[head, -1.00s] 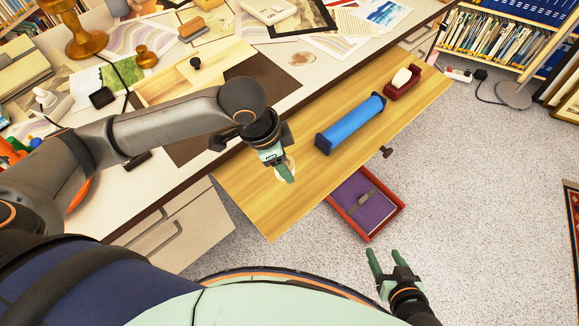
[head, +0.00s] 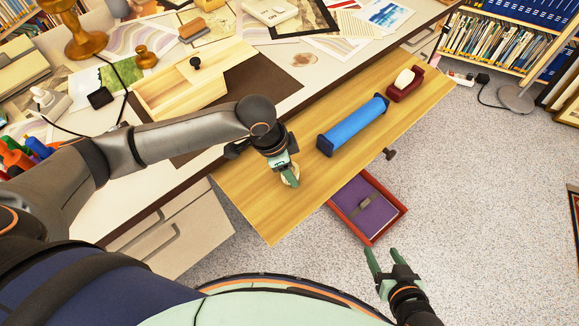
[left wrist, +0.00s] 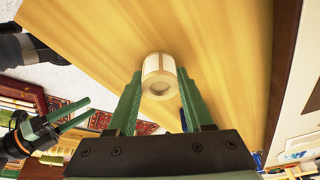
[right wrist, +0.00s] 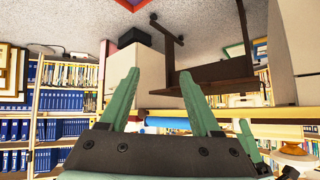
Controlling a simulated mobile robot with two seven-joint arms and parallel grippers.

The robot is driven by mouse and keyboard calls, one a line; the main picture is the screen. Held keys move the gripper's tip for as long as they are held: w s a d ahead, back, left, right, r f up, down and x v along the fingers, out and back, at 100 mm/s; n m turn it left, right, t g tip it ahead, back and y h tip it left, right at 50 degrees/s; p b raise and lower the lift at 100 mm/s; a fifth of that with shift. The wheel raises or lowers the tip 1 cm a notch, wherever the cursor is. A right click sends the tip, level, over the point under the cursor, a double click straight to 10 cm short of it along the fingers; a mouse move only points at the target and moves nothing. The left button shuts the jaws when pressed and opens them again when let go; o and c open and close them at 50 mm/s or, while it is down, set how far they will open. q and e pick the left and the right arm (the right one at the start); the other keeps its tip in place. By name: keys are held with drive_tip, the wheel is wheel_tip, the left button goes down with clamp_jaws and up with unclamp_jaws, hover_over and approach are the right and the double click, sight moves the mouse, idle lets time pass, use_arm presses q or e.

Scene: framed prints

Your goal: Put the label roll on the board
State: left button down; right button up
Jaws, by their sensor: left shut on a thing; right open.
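The cream label roll (head: 291,179) is between the fingers of my left gripper (head: 288,173), which is shut on it. In the left wrist view the roll (left wrist: 159,75) sits at the fingertips (left wrist: 160,84) with its round open end toward the camera. It is over the near part of the light wooden board (head: 262,212); I cannot tell whether it touches the board. My right gripper (head: 384,257) is open and empty, over the floor to the right of the board. It also shows in the right wrist view (right wrist: 160,80).
A blue roller (head: 353,126) and a red tape dispenser (head: 405,84) stand farther along the board. The desk (head: 300,62) behind is crowded with prints, stamps and a wooden box. The board's near end is bare.

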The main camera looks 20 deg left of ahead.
use_arm(q)
drive_tip(key=c, duration=0.5)
unclamp_jaws()
drive_tip(key=shift+o, duration=1)
use_arm(e)
drive_tip(key=shift+s+f, duration=0.25)
use_arm(q)
drive_tip(key=shift+r, duration=0.15)
drive_tip(key=p+v, duration=0.2)
drive_tip(key=v, duration=1)
drive_tip(key=shift+p, duration=0.3)
use_arm(e)
drive_tip(key=shift+s+d+r+h, duration=0.15)
drive_tip(key=shift+d+r, duration=0.2)
drive_tip(key=shift+d, duration=0.05)
drive_tip(key=shift+s+d+r+h, duration=0.1)
drive_tip(key=shift+d+r+h, duration=0.05)
drive_tip(key=shift+d+r, duration=0.2)
use_arm(q)
drive_tip(key=shift+d, duration=0.1)
